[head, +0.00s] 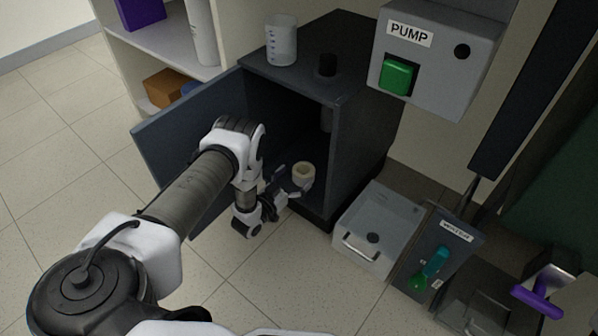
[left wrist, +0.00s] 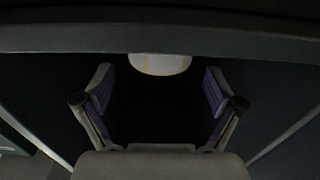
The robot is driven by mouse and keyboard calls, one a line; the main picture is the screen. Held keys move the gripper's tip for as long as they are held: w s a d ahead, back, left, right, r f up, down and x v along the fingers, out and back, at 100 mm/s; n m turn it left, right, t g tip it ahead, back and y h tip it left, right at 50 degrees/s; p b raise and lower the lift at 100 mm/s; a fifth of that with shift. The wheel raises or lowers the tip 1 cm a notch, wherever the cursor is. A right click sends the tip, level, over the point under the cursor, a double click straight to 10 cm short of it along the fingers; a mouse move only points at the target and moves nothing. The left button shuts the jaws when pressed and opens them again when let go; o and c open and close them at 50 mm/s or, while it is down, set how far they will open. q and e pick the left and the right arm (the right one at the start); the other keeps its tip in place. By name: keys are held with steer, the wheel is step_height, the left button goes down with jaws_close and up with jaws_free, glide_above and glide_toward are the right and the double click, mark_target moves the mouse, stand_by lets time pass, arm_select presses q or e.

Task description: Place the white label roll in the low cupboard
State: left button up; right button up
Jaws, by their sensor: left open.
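The low cupboard (head: 365,140) is dark blue-grey, with its door (head: 178,140) swung open to the left. The white label roll (head: 303,172) looks cream and ring-shaped, and sits at the cupboard's opening, low down. My left gripper (head: 283,200) is open in front of the opening, close to the roll. In the left wrist view the roll (left wrist: 160,65) lies beyond and between the spread fingertips of the left gripper (left wrist: 158,95), with nothing between the pads. A dark bar hides the roll's upper part there. My right gripper is not seen.
A beaker (head: 281,42) stands on the cupboard's top. A grey pump box (head: 435,60) hangs above right. A clear bin (head: 375,225) and a waste panel (head: 440,255) stand to the right. White shelves (head: 185,60) are behind the door. Open tiled floor lies in front.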

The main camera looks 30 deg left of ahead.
arm_select(q)
steer(key=s+p, duration=0.3)
steer(key=s, duration=0.6)
steer(key=s+d+f+n+g, duration=0.1)
steer(key=s+d+f+g, duration=0.2)
steer(key=s+d+g, duration=0.65)
steer(key=s+d+r+g, duration=0.1)
steer(key=s+r+g, duration=0.1)
steer(key=s, duration=0.3)
steer(key=s+d+r+g, duration=0.2)
steer(key=s+g, duration=0.1)
steer(key=s, duration=0.2)
steer(key=s+d+r+g+y, duration=0.1)
steer(key=s+r+g, duration=0.1)
steer(key=s, duration=0.3)
steer(key=shift+s+d+r+g, duration=0.2)
steer(key=shift+d+g, duration=0.15)
steer(key=shift+g, duration=0.4)
